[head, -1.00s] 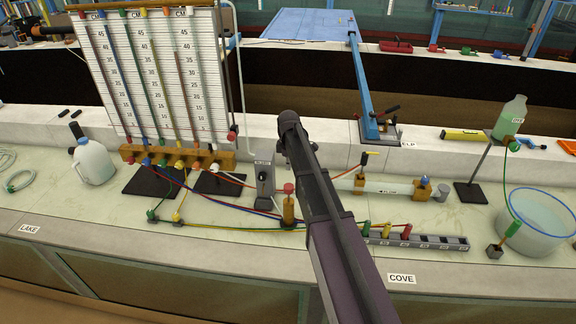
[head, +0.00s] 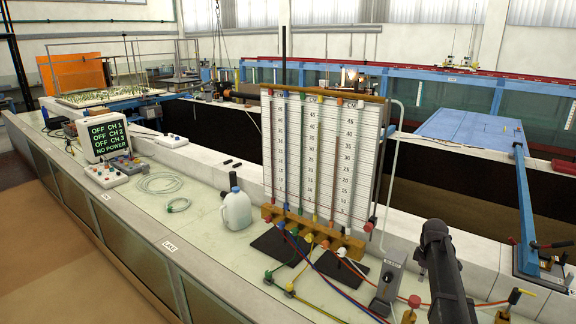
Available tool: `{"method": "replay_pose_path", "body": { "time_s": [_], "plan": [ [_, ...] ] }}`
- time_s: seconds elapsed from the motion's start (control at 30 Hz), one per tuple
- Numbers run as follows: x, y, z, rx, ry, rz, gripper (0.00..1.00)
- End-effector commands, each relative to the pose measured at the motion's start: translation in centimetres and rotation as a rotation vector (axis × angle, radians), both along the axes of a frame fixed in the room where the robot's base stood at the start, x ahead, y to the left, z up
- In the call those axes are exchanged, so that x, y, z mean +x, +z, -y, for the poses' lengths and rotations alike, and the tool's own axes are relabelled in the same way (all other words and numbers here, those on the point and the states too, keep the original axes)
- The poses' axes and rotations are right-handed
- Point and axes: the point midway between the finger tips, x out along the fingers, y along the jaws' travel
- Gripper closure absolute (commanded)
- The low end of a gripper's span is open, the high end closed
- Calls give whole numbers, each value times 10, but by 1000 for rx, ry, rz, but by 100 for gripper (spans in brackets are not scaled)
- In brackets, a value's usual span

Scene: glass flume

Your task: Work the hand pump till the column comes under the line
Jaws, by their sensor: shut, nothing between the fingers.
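A white manometer board (head: 355,150) stands right of centre, with several coloured tubes in front of centimetre scales. The liquid levels in the tubes, and any line to judge them by, are too small to tell. A small grey upright box (head: 387,288) stands below its right end. A brass fitting with a red knob (head: 413,302), perhaps the hand pump, is at the bottom edge, partly cut off. A dark part of my arm rises from the bottom, right of these two and apart from the box in the picture. No gripper fingers show.
A brass manifold (head: 318,236) with coloured hoses runs under the board. A white jug (head: 236,210), coiled clear tubing (head: 160,183) and a screen (head: 104,136) reading "NO POWER" stand left on the bench.

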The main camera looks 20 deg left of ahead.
Motion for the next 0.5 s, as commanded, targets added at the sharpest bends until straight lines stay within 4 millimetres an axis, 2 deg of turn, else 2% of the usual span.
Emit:
{"method": "replay_pose_path", "body": {
  "time_s": [0.33,0.5],
  "plan": [
    [0,1,0,0,0,0,100],
    [0,11,1,0,0,0,100]
  ]
}}
